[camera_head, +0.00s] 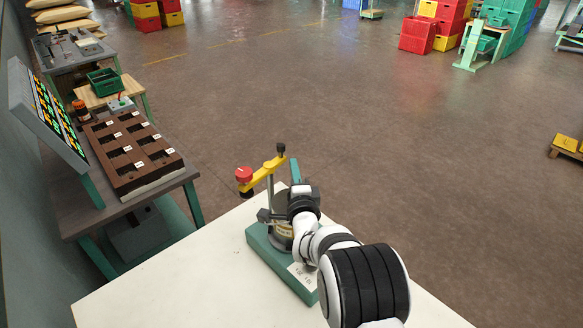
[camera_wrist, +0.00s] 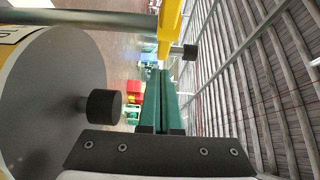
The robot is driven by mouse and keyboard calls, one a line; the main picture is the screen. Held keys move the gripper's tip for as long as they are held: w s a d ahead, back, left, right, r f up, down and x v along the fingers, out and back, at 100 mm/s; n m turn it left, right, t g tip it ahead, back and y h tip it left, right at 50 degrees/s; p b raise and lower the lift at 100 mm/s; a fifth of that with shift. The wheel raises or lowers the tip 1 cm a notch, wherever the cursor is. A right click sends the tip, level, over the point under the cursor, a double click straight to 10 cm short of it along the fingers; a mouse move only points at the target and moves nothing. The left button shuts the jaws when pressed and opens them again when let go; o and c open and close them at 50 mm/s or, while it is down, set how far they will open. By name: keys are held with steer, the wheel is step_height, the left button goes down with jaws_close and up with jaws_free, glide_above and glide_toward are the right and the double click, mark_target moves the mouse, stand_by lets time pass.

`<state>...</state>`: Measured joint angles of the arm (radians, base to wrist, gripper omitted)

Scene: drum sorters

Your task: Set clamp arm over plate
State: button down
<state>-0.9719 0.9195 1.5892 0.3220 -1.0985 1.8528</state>
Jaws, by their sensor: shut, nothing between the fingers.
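The yellow clamp arm (camera_head: 262,174) sits high on a metal post on the green base (camera_head: 262,244). It carries a red knob (camera_head: 243,174) at its left end and a black peg (camera_head: 281,150) at its right end. In the wrist view the yellow arm (camera_wrist: 171,22) shows at the top, with a black peg beside it. A round grey plate (camera_wrist: 50,95) fills the left of that view, with a black knob (camera_wrist: 104,105) in front of it. My gripper (camera_wrist: 160,73) is shut and empty, its green fingers together beside the plate. In the head view my wrist hides part of the fixture.
The fixture stands on a white table (camera_head: 190,275). The white table is clear left of the fixture.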

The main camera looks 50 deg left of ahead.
mark_target(286, 160)
steer(key=shift+s+a, duration=0.1)
steer(key=shift+a, duration=0.3)
steer(key=shift+w+a+n+g+y, duration=0.2)
steer(key=shift+a+n+g+y, duration=0.35)
steer(key=shift+a+n+g, duration=0.65)
steer(key=shift+w+a+n+g+y, duration=0.15)
steer(key=shift+a+n+g+y, duration=0.5)
steer(key=shift+g, duration=1.1)
steer(key=shift+w+a+n+g+y, duration=0.2)
steer(key=shift+a+n+g+y, duration=0.35)
steer(key=shift+n+g, duration=0.75)
steer(key=shift+a, duration=0.1)
